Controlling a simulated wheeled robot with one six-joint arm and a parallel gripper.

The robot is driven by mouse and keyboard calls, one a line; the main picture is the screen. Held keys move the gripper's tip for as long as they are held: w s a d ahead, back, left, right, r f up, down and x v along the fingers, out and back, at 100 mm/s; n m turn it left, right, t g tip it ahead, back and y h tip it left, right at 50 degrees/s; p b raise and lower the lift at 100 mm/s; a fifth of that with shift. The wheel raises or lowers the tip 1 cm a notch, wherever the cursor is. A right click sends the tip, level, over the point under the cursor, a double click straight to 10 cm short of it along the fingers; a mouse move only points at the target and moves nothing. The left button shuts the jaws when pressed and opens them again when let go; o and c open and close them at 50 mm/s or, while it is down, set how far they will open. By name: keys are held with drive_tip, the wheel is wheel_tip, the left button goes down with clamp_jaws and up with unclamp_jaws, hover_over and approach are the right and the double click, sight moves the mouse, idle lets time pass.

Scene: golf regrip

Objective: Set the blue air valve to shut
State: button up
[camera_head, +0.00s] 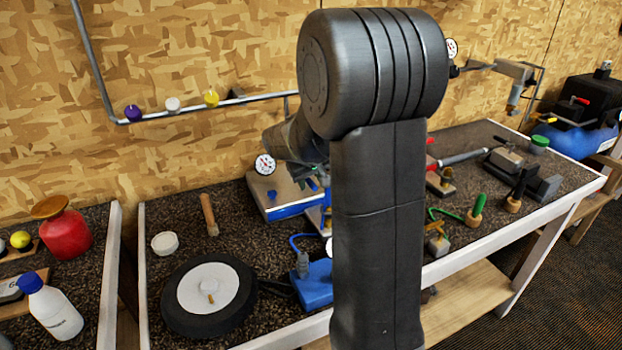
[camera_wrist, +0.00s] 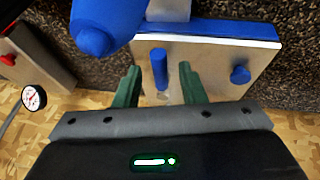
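The blue air valve is on a pale board with blue edges (camera_head: 283,211), which also shows in the wrist view (camera_wrist: 262,58). A blue peg-like handle (camera_wrist: 159,68) stands out from the board between my fingertips, and a short blue knob (camera_wrist: 240,75) sits to its right. A large rounded blue part (camera_wrist: 104,24) is at the upper left. My gripper (camera_wrist: 160,80) is open, its green fingers on either side of the handle with visible gaps. In the head view my arm hides much of the board and the gripper's fingertips.
A dial gauge (camera_head: 265,165) is beside the board; a gauge shows at the left of the wrist view (camera_wrist: 33,97). A red-topped fitting (camera_wrist: 8,59) is at the left. A round black disc (camera_head: 180,318) and a blue block (camera_head: 314,287) stand in front on the bench.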

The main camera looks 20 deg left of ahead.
drive_tip(key=shift+c, duration=0.3)
clamp_jaws()
